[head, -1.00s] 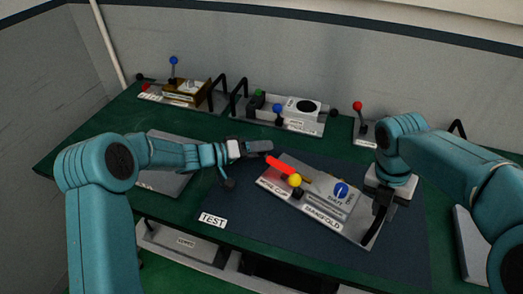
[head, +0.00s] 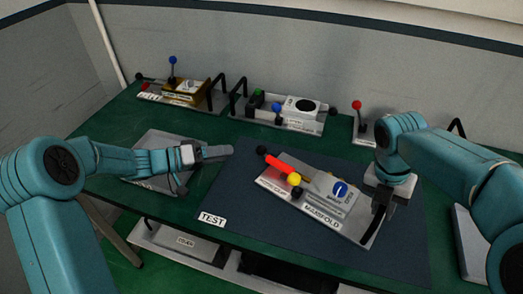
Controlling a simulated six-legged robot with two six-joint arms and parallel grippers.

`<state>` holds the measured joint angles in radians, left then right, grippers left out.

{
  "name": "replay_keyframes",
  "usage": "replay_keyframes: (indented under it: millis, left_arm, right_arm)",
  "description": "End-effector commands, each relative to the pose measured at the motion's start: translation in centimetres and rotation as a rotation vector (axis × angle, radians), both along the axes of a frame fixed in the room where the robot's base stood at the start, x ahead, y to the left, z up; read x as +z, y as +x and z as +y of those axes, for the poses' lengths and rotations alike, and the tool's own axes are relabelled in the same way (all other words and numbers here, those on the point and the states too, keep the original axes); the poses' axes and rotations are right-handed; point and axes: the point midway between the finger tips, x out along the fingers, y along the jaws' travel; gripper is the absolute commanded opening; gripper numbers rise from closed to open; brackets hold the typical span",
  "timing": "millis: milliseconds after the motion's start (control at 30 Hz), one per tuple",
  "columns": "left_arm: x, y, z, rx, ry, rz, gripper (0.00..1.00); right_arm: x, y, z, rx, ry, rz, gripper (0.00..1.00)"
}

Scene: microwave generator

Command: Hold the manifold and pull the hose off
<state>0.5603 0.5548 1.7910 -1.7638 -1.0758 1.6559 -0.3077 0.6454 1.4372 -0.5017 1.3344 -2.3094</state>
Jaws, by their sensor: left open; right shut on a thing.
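The manifold (head: 334,205) is a light grey plate with a "MANIFOLD" label, lying tilted across the dark blue mat. A red hose (head: 279,162) with a black end sits at its upper left, beside a yellow ball (head: 294,179). The hose still appears to meet the plate. My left gripper (head: 226,152) is open and empty, to the left of the hose's black end and apart from it. My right gripper (head: 379,204) is shut on the black handle (head: 371,231) at the manifold's right end. Its fingertips are partly hidden.
The mat (head: 250,220) has free room around the "TEST" label (head: 212,219). A grey plate (head: 155,160) lies under my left arm. At the back stand a unit with a blue-knobbed lever (head: 182,90), a unit with a white box (head: 290,112), and a red-knobbed lever (head: 357,118).

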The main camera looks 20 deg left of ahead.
Motion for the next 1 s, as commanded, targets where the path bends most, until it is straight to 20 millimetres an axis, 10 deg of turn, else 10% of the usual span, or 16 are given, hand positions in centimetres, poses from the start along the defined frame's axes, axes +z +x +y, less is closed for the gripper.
replay_keyframes:
  millis: [267, 300, 367, 733, 1000]
  left_arm:
    - [0.0, -0.2, 0.2, 0.0, -0.001, 0.001, 0.57]
    - [0.0, -0.2, 0.2, 0.0, -0.001, 0.001, 0.57]
    - [0.0, -0.1, 0.2, 0.0, -0.001, 0.001, 0.57]
    - [0.0, -0.1, 0.1, 0.0, -0.001, 0.001, 0.57]
    - [0.0, -0.1, 0.1, 0.0, -0.001, 0.001, 0.57]
  right_arm:
    - [-0.2, -0.1, 0.1, 0.002, 0.001, 0.006, 0.0]
    - [-0.2, -0.1, 0.1, 0.001, 0.001, 0.006, 0.34]
    - [-0.2, -0.1, 0.1, 0.001, 0.001, 0.005, 0.51]
    - [0.6, 0.1, 0.2, 0.0, 0.002, -0.002, 0.51]
    - [6.2, 0.5, 1.3, 0.002, 0.002, -0.004, 0.51]
